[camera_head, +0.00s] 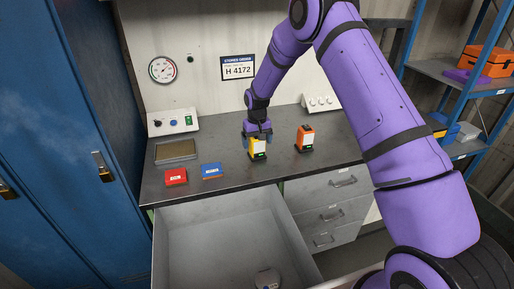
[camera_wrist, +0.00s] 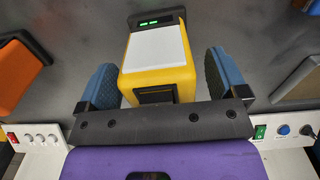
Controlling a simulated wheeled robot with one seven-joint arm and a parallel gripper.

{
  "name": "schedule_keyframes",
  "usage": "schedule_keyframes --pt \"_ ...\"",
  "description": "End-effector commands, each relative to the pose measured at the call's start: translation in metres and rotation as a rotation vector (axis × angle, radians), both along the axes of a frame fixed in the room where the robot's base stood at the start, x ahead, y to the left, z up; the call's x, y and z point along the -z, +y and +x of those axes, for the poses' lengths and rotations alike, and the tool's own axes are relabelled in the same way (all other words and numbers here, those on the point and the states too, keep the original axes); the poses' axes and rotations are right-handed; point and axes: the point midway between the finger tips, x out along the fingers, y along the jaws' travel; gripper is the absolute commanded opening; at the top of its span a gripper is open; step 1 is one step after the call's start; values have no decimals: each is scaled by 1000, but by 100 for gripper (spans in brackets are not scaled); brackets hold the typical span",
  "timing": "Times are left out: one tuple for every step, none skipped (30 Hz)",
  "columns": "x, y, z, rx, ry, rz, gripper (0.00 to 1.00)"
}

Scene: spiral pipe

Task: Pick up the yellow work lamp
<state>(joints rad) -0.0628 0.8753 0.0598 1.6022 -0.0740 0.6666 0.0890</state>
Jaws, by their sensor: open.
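The yellow work lamp (camera_head: 257,149) stands on the dark worktop near its front edge in the head view. In the wrist view the yellow lamp (camera_wrist: 158,62) shows its white panel, black end and green lights. My gripper (camera_head: 257,135) is right at the lamp, coming from behind and above. In the wrist view my gripper (camera_wrist: 163,78) is open, with one blue finger on each side of the lamp. A gap shows on both sides, wider on the right, so the fingers do not appear to press on it.
An orange lamp (camera_head: 305,138) stands just right of the yellow one. A blue box (camera_head: 211,171), a red box (camera_head: 176,176) and a shallow tray (camera_head: 176,159) lie to the left. A large grey drawer (camera_head: 180,232) is pulled out below the worktop. White control boxes stand at the back.

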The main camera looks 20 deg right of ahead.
Motion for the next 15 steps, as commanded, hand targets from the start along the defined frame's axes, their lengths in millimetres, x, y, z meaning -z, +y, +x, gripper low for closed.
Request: schedule_keyframes --pt "0 0 0 0 0 0 92" --pt "0 0 0 0 0 0 92" --pt "0 0 0 0 0 0 82" --pt "0 0 0 0 0 0 75" --pt "0 0 0 0 0 0 68" --pt "0 0 0 0 0 0 59" --pt "0 0 0 0 0 0 52" --pt "0 0 0 0 0 0 46" --pt "-1 0 0 0 0 0 36" --pt "-1 0 0 0 0 0 29" --pt "-1 0 0 0 -1 0 28" --pt "-1 0 0 0 -1 0 28" --pt "-1 0 0 0 -1 0 28" --pt "-1 0 0 0 -1 0 28" --pt "-1 0 0 0 -1 0 28"
